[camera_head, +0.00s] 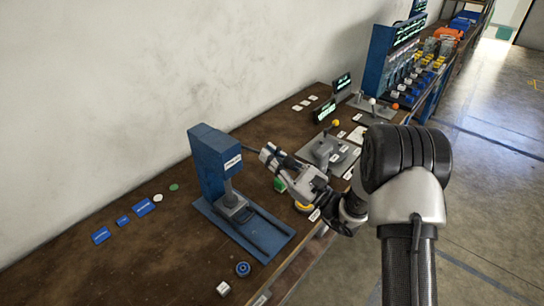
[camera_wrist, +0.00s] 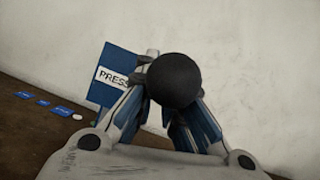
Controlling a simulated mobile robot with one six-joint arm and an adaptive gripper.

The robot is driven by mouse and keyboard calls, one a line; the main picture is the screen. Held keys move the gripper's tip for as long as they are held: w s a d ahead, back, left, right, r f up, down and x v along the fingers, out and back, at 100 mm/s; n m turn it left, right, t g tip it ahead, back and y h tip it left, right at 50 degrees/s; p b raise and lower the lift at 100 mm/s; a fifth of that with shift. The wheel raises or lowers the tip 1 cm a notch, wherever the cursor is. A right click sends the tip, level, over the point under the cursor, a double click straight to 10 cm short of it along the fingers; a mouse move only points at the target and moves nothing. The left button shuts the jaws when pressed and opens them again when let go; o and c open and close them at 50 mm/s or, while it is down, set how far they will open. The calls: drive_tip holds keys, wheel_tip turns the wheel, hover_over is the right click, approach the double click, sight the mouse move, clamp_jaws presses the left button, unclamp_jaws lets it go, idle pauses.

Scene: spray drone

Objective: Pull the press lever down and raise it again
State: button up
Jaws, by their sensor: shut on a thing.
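The blue press (camera_head: 207,165) stands upright on the bench with its white label facing the room. Its dark lever (camera_head: 248,146) runs from the upper part of the press to my gripper (camera_head: 269,156) on the right. In the wrist view, the lever's black ball knob (camera_wrist: 174,80) sits between my fingertips and hides part of them. My gripper is shut on the lever at its knob end, at about the height of the press label. The blue press body with the label (camera_wrist: 110,76) shows behind the left finger.
The press's blue base plate (camera_head: 262,228) lies below. Blue blocks (camera_head: 143,207) lie left of it, and a round blue knob (camera_head: 243,269) in front. A joystick unit (camera_head: 325,150) and small screens (camera_head: 343,82) stand to the right. A wall (camera_head: 110,90) backs the bench.

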clamp_jaws()
drive_tip(key=shift+r+h+p, duration=0.3)
drive_tip(key=shift+r+p, duration=0.4)
drive_tip(key=shift+p, duration=0.4)
drive_tip(key=r+h+p, duration=0.1)
drive_tip(key=r+p, duration=0.1)
drive_tip(key=p, duration=0.1)
drive_tip(key=w+a+r+g+h+p, duration=0.1)
drive_tip(key=r+p, duration=0.1)
drive_tip(key=p, duration=0.2)
drive_tip(key=a+r+g+h+p, duration=0.1)
drive_tip(key=r+p, duration=0.1)
drive_tip(key=p, duration=0.1)
drive_tip(key=shift+w+a+m+h, duration=0.1)
drive_tip(key=shift+w+m+h, duration=0.2)
drive_tip(key=shift+w+h, duration=0.1)
drive_tip(key=w+a+r+g+h+p, duration=0.4)
drive_tip(key=a+h+p, duration=0.1)
drive_tip(key=p, duration=1)
drive_tip(key=shift+w+a+r+m+p, duration=0.15)
drive_tip(key=shift+w+a+m+p, duration=0.05)
drive_tip(key=shift+a+m+p, duration=0.15)
drive_tip(key=shift+h, duration=0.3)
drive_tip(key=o, duration=0.6)
unclamp_jaws()
drive_tip(key=shift+o, duration=0.3)
